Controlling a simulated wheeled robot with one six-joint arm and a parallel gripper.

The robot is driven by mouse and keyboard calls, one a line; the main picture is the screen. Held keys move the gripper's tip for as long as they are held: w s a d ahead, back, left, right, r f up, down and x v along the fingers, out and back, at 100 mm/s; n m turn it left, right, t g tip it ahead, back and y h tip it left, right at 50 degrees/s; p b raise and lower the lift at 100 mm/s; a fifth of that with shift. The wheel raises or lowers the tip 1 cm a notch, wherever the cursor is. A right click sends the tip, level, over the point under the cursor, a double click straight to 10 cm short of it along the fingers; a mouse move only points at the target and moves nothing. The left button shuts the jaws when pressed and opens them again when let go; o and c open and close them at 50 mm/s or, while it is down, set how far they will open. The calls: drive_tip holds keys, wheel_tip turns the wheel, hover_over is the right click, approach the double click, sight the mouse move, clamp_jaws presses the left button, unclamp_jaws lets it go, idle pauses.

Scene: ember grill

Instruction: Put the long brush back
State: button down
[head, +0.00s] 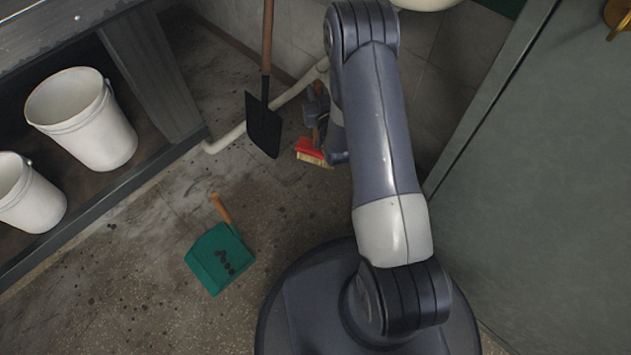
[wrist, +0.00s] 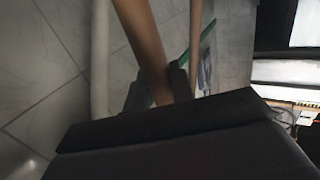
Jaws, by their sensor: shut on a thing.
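The brush with a red head and pale bristles (head: 313,152) is near the wall in the head view, bristles downward. My gripper (head: 317,108) is at its wooden handle, partly hidden by my own arm. In the wrist view the wooden handle (wrist: 143,40) runs slanted between the fingers of my gripper (wrist: 158,88), which are shut on it. The brush head does not show clearly in the wrist view, and I cannot tell whether the bristles touch the floor.
A black shovel (head: 263,126) with a wooden handle stands upright just left of the brush. A white pipe (head: 226,142) runs along the wall base. A green dustpan (head: 220,258) with dark bits lies on the floor. White buckets (head: 85,120) stand at left; a grey panel (head: 545,180) closes the right.

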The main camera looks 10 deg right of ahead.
drive_tip(key=w+f+b, duration=0.1)
drive_tip(key=f+b, duration=0.1)
drive_tip(key=f, duration=0.3)
drive_tip(key=w+f+b, duration=0.1)
drive_tip(key=f+b, duration=0.2)
drive_tip(key=f, duration=0.2)
drive_tip(key=w+f+b, duration=0.1)
drive_tip(key=f+b, duration=0.1)
drive_tip(key=f, duration=0.4)
drive_tip(key=shift+f, duration=0.1)
drive_tip(key=c, duration=1.2)
unclamp_jaws()
drive_tip(key=shift+s, duration=0.3)
drive_tip(key=s+p, duration=0.3)
drive_tip(key=s, duration=0.8)
drive_tip(key=shift+s+d+r+p, duration=0.25)
drive_tip(key=shift+p, duration=0.1)
